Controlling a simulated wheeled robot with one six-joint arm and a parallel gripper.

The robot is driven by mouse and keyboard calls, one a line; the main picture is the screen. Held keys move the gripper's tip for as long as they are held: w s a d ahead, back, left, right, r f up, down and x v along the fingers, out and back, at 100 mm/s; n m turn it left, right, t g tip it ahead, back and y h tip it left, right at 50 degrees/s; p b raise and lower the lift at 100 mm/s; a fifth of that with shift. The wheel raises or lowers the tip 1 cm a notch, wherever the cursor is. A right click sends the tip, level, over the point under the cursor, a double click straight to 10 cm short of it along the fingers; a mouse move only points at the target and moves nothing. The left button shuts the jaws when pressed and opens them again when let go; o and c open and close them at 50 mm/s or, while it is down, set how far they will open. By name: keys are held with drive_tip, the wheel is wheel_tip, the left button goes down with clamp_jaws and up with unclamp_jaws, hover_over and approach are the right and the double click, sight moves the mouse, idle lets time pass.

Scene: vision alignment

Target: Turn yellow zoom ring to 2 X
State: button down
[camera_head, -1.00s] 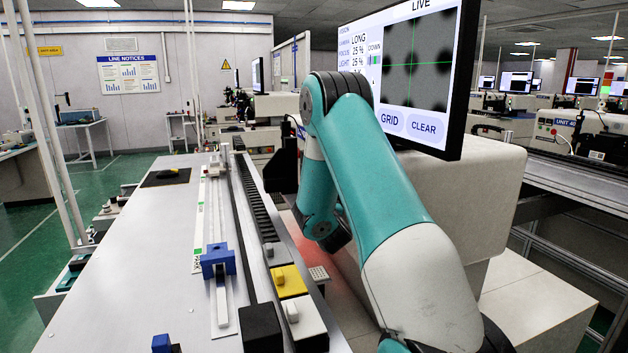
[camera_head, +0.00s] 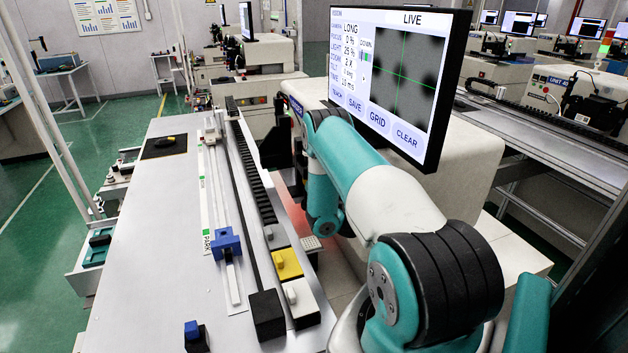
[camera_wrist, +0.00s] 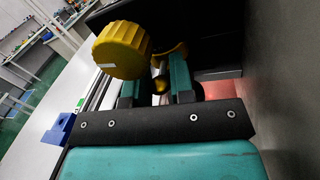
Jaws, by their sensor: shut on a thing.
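In the wrist view, a ribbed yellow knob (camera_wrist: 122,50) with a small white label stands at upper left, outside the fingers. A smaller yellow ring-like part (camera_wrist: 176,53) shows behind and between the two teal fingers of my gripper (camera_wrist: 156,84). The gripper is shut on this yellow part, though the contact is partly hidden. I cannot tell which yellow part is the zoom ring. In the head view, the gripper is hidden behind my arm. The monitor (camera_head: 402,75) appears to read 0 % focus, 25 % light and 2 X zoom. Its live picture is blurred.
The white bench (camera_head: 170,260) at left carries a rail with a blue block (camera_head: 225,243) and yellow (camera_head: 287,264) and black blocks along its edge. A dark wall (camera_wrist: 285,80) stands close on the right in the wrist view. The bench's left part is mostly clear.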

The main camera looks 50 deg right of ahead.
drive_tip(key=shift+s+a+f+y+p, duration=0.15)
drive_tip(key=shift+s+f+y+p, duration=0.05)
drive_tip(key=shift+f+y+p, duration=0.1)
idle(0.4)
drive_tip(key=c, duration=1)
unclamp_jaws()
drive_tip(key=shift+r, duration=0.1)
